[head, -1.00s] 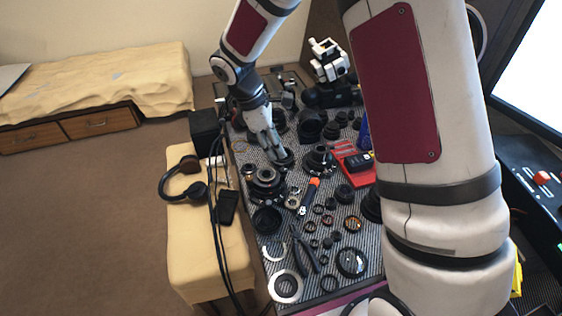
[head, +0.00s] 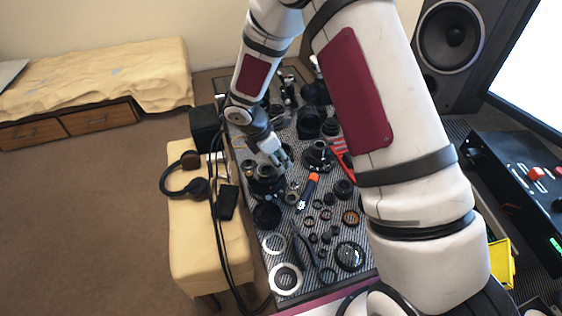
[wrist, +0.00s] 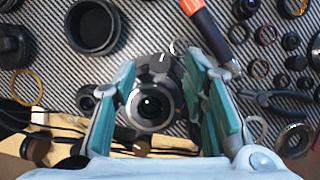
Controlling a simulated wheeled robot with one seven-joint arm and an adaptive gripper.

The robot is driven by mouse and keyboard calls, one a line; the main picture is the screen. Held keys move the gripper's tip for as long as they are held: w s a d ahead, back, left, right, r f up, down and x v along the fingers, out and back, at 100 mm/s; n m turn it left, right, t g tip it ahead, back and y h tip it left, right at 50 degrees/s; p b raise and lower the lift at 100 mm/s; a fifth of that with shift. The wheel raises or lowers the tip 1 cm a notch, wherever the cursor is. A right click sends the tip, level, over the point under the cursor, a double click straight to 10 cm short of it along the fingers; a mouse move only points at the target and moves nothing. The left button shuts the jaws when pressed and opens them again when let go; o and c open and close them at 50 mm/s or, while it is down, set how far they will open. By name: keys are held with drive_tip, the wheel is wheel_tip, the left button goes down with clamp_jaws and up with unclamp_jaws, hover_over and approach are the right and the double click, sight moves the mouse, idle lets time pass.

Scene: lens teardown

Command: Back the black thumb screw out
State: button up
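A dark round lens assembly (wrist: 150,108) with a grey ring and a glassy centre lies below my gripper, framed between its fingers in the wrist view. A dark block-like part (wrist: 156,66) sticks out at its upper edge; I cannot tell whether this is the black thumb screw. My gripper (wrist: 174,82) is open, with teal pads on both sides of the assembly and nothing visibly clamped. In the head view my gripper (head: 279,158) hangs over the left side of the mat, just above the dark lens parts (head: 266,184). Contact cannot be made out.
The striped mat (head: 285,241) is crowded with rings, caps and lens parts. An orange-handled tool (head: 312,179) and dark pliers (head: 305,246) lie near. A beige bench (head: 196,258) with headphones (head: 184,186) and cables stands along the left. A monitor (head: 535,80) is at right.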

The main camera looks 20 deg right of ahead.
drive_tip(key=shift+x, duration=1.2)
clamp_jaws()
drive_tip(key=shift+n, duration=0.3)
drive_tip(key=n+t, duration=0.1)
drive_tip(key=n, duration=0.2)
drive_tip(key=shift+s+n+y, duration=0.15)
drive_tip(key=shift+n+y, duration=0.15)
drive_tip(key=shift+d+n+t+y+b, duration=0.15)
drive_tip(key=shift+n+t+y+b, duration=0.5)
drive_tip(key=shift+n, duration=1.05)
